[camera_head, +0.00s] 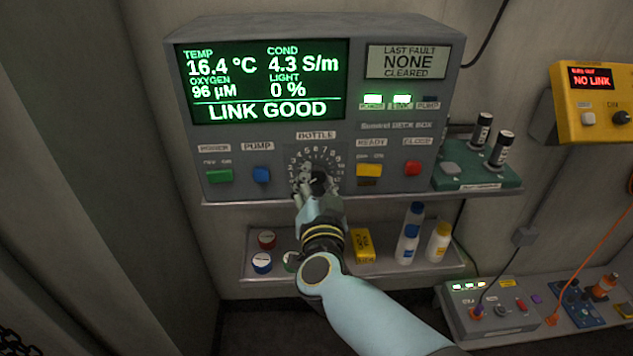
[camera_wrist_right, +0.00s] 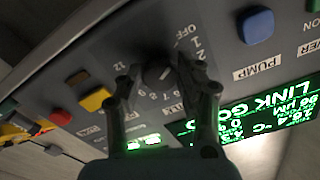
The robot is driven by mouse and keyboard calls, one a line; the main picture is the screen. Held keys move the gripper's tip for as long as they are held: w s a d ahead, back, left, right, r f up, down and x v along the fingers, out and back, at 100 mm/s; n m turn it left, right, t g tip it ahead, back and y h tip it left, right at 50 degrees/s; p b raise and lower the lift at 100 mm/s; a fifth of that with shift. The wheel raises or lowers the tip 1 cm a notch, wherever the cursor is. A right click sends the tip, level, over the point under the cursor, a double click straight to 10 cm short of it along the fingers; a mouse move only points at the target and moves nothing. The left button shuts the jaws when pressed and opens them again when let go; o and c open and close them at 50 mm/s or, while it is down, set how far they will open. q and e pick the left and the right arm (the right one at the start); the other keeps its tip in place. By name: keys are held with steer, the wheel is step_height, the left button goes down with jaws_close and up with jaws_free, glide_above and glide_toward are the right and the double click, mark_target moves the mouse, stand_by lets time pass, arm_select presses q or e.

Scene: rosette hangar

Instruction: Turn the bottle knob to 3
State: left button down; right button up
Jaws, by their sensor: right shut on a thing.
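The bottle knob (camera_head: 318,183) is a dark round knob under the BOTTLE label on the grey deck box (camera_head: 345,133). A ring of numbers surrounds it. In the head view my right gripper (camera_head: 313,179) partly covers the knob and the lower dial. In the right wrist view the knob (camera_wrist_right: 157,75) sits between the two fingertips of my right gripper (camera_wrist_right: 158,72), which is shut on it. OFF, 1 and 2 show beside one finger, and 12 beside the other. I cannot tell for sure which number the knob points to. My left gripper is out of view.
A green button (camera_head: 219,176) and blue button (camera_head: 262,174) lie left of the dial. A yellow switch (camera_head: 369,171) and red button (camera_head: 412,168) lie right. The box's screen (camera_head: 265,83) reads LINK GOOD. Bottles (camera_head: 410,233) stand on the lower shelf.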

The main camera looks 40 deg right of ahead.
steer(key=shift+m, duration=0.3)
steer(key=m, duration=0.4)
steer(key=m+b, duration=0.1)
steer(key=m, duration=0.2)
steer(key=shift+m, duration=0.4)
steer(key=shift+r+m+b, duration=0.1)
steer(key=shift+m+b, duration=0.25)
steer(key=shift+m, duration=1.35)
steer(key=o, duration=1.1)
steer(key=shift+o, duration=0.2)
